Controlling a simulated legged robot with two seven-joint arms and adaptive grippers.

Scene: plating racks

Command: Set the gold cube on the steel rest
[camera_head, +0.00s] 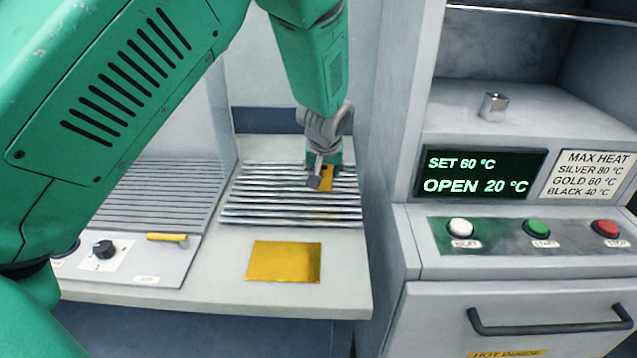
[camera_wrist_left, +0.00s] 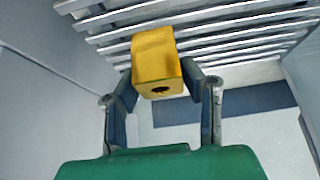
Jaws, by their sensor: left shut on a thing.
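The gold cube (camera_head: 327,180) is between the fingers of my left gripper (camera_head: 322,178), over the right rear part of the steel rest (camera_head: 255,207), a rack of bright parallel bars. In the left wrist view the gold cube (camera_wrist_left: 155,62) shows a dark round hole in its near face, and the two fingers of my left gripper (camera_wrist_left: 160,90) close on its sides. The bars of the steel rest (camera_wrist_left: 235,40) lie behind it. I cannot tell whether the cube touches the bars. My right gripper is out of view.
A flat gold plate (camera_head: 284,262) lies on the bench in front of the rest. A duller slatted rack (camera_head: 160,195) is at left, with a black knob and a yellow handle. At right stands an oven with a display (camera_head: 480,174), buttons and a silver metal piece (camera_head: 494,106) on its ledge.

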